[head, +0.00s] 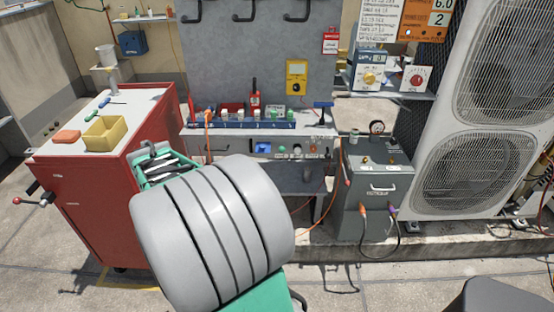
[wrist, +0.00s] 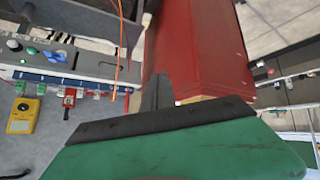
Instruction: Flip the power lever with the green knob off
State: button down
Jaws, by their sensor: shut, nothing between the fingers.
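A small round green knob (head: 283,148) shows on the grey front panel below the workbench top, right of a blue block. A green round part also shows on that panel in the wrist view (wrist: 32,50). I cannot tell whether it is the power lever's knob or which way any lever stands. My gripper (wrist: 158,90) is shut and empty in the wrist view, its dark fingers pointing up the picture toward the red cabinet. It is apart from the panel, which lies to its left.
A red tool cabinet (head: 90,205) stands left, with a yellow bin (head: 105,134) and tools on top. An orange cable (head: 318,208) hangs below the bench. A grey box (head: 372,200) stands right, beside the white condenser (head: 435,170). Open floor lies in front.

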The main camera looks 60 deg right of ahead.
jog(key=d+f+m+h+b, duration=0.25)
jog(key=d+f, duration=0.25)
jog(key=d, duration=0.8)
jog(key=s+d+f+h+b, duration=0.1)
jog(key=s+d+f+h, duration=0.1)
jog(key=s+d, duration=0.2)
jog(key=s+d+f+m+g+h+b, duration=0.1)
jog(key=s+d, duration=0.4)
jog(key=d, duration=0.6)
jog(key=s+d+f+g+h+b, duration=0.1)
jog(key=s+d+f+h+b, duration=0.1)
jog(key=d, duration=0.6)
jog(key=shift+s+d+f+h, duration=0.25)
jog(key=shift+s+f+h, duration=0.35)
jog(key=shift+s+h, duration=0.55)
jog(key=shift+s, duration=0.1)
send_over(282, 148)
jog(key=w+a, duration=0.2)
jog(key=a, duration=0.2)
jog(key=shift+w+d+f+m+b, duration=0.1)
jog(key=shift+d+f+m+b, duration=0.1)
jog(key=shift+f, duration=0.3)
jog(key=shift+w+d+f+m+b, duration=0.1)
jog(key=shift+f+b, duration=0.05)
jog(key=shift+f, duration=0.35)
jog(key=f, duration=0.1)
jog(key=s+f, duration=0.1)
jog(key=d+f, duration=0.1)
jog(key=shift+s+f, duration=0.15)
jog(key=shift+s, duration=0.15)
